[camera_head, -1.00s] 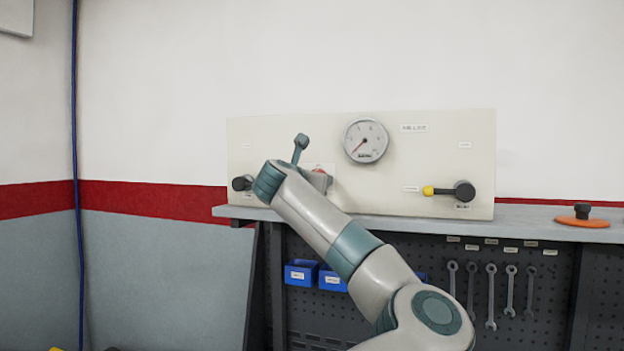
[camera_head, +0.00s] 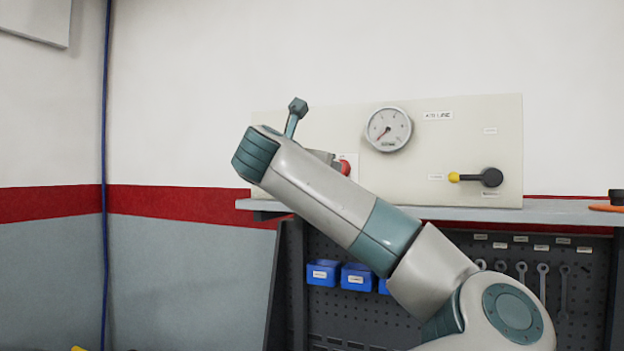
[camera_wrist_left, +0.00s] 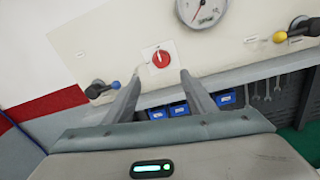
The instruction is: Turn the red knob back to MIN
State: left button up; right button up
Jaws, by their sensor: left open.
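The red knob (camera_wrist_left: 161,59) sits on a white plate on the beige panel (camera_wrist_left: 110,45). In the left wrist view it shows whole, with a pale mark on its face; its scale lettering is too small to read. In the head view only part of the red knob (camera_head: 346,168) shows behind my arm. My left gripper (camera_wrist_left: 160,74) is open and empty, its fingers pointing at the panel on either side of the knob in the picture, apparently short of it. In the head view my wrist hides most of this gripper. My right gripper is in neither current view.
A round gauge (camera_head: 388,129) is above and right of the knob, its needle pointing lower left. A yellow-tipped lever (camera_head: 478,177) is at right; a blue-tipped lever (camera_wrist_left: 103,88) is at left. A shelf (camera_head: 570,211) runs below the panel, with blue bins (camera_head: 323,272) under it.

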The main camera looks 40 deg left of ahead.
pick_arm(q)
jog(key=shift+b+v, duration=0.55)
jog(key=shift+v, duration=1.2)
jog(key=shift+a+f, duration=0.1)
